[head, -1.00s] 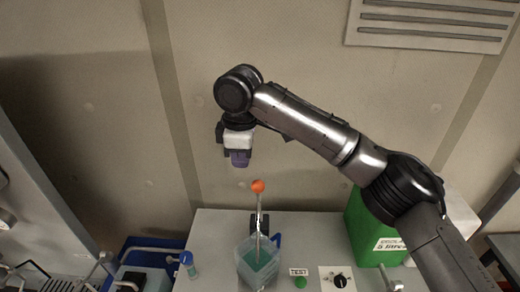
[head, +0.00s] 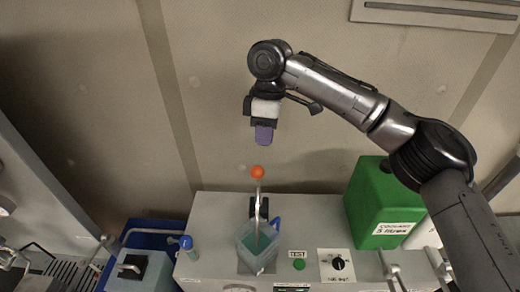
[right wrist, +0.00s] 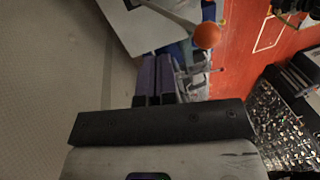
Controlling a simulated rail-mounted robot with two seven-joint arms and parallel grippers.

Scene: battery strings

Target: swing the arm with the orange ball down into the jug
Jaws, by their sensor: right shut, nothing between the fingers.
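The orange ball (head: 257,172) sits on top of a thin metal arm (head: 258,195) that stands raised behind and above the jug. It also shows in the right wrist view (right wrist: 206,36), beyond my fingers. The clear jug (head: 258,246) with green-blue liquid stands on the grey bench unit, with a thin rod inside it and a blue handle at its right. My right gripper (head: 263,137) points down above the ball, apart from it. Its purple fingers (right wrist: 155,78) are shut and empty. My left gripper is not in view.
A green coolant box (head: 385,205) stands at the right of the bench. A black knob (head: 338,263) and a green TEST button (head: 299,264) are right of the jug. A blue tray (head: 150,236) and a small bottle (head: 187,245) are at the left.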

